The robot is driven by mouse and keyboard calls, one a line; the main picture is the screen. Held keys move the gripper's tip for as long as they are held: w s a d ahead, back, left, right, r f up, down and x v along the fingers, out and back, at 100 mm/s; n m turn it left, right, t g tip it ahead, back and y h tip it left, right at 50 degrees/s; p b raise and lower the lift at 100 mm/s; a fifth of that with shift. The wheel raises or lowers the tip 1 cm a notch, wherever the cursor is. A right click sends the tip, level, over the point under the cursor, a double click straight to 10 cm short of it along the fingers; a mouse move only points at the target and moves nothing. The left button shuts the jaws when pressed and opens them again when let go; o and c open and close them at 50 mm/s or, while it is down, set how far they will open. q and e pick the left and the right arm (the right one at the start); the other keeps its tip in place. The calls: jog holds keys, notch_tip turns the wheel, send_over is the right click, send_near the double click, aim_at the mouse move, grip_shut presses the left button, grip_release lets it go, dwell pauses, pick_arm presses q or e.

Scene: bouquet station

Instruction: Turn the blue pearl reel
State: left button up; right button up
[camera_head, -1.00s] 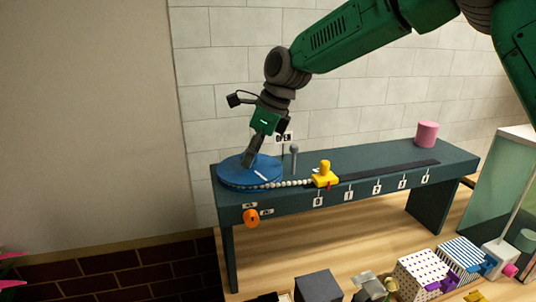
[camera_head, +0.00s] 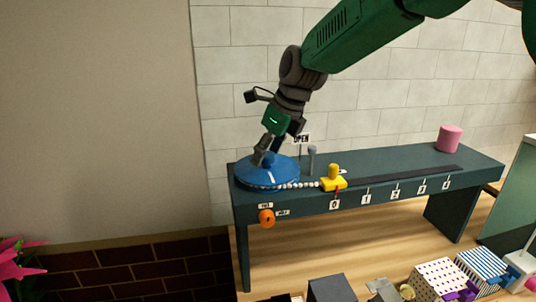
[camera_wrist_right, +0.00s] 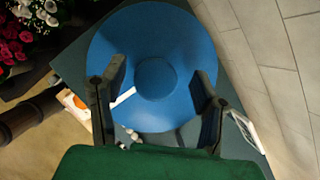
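The blue pearl reel (camera_head: 285,176) is a round disc lying flat at the left end of the dark bench. It has a raised round hub (camera_wrist_right: 157,78) and a white stripe (camera_wrist_right: 123,98). A string of white pearls (camera_head: 300,185) runs from its front edge to a yellow slider (camera_head: 333,180) near the 0 mark. My right gripper (camera_head: 265,157) is above the reel, reaching down at the hub. In the right wrist view its two fingers (camera_wrist_right: 160,72) are spread, one on each side of the hub with gaps showing. My left gripper is not in view.
The dark bench (camera_head: 390,168) has a dark slot and numbered tags. An orange knob (camera_head: 266,217) is on its front; a grey-tipped post (camera_head: 312,155) and an OPEN sign (camera_head: 302,139) stand behind. A pink cylinder (camera_head: 449,138) is at the right end. Patterned boxes (camera_head: 440,278) stand in front.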

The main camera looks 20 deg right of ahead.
jog(key=shift+f, duration=0.1)
jog(key=v, duration=1.1)
jog(key=shift+r, duration=0.4)
jog(key=shift+d, duration=0.15)
jog(key=shift+s, duration=0.1)
